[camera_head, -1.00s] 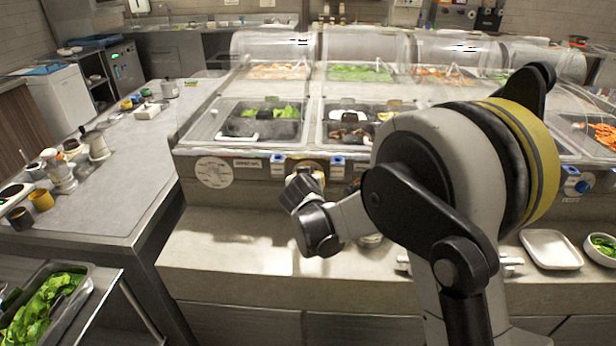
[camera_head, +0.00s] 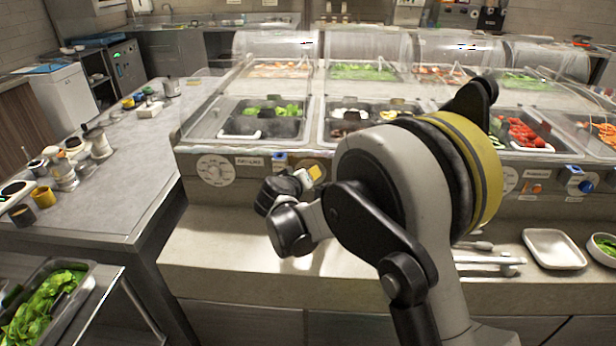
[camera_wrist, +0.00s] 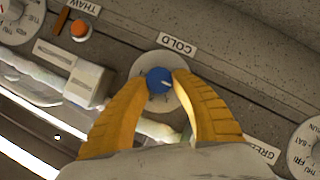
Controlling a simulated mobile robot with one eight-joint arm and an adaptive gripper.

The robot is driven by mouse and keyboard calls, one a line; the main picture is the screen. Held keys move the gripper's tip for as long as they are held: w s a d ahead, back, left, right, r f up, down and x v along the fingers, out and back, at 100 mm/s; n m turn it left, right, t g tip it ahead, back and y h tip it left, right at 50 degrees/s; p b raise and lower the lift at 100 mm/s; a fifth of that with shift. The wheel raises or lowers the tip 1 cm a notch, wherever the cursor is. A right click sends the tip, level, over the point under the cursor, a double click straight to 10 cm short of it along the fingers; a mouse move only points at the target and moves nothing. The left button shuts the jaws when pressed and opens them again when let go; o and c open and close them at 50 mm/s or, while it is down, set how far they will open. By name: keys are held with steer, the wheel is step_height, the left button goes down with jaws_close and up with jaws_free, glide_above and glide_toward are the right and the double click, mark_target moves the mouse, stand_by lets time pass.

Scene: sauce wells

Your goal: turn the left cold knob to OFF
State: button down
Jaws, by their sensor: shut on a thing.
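The left cold knob (camera_wrist: 159,81) is blue, on a pale round dial under a COLD label (camera_wrist: 177,45) in the wrist view. A short white mark shows on its face; I cannot read any OFF marking. My gripper (camera_wrist: 161,84) has its two yellow fingers closed on either side of the knob, touching it. In the head view my gripper (camera_head: 316,173) is at the front panel of the counter, and its hand and fingers hide the knob there.
In the wrist view an orange button (camera_wrist: 80,29) sits upper left. Covered food wells stand above. A white tray (camera_head: 553,249) and tongs lie on the ledge.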

steer(key=c, duration=1)
jaws_free()
steer(key=shift+d, duration=0.1)
steer(key=v, duration=1.2)
steer(key=shift+f, duration=0.1)
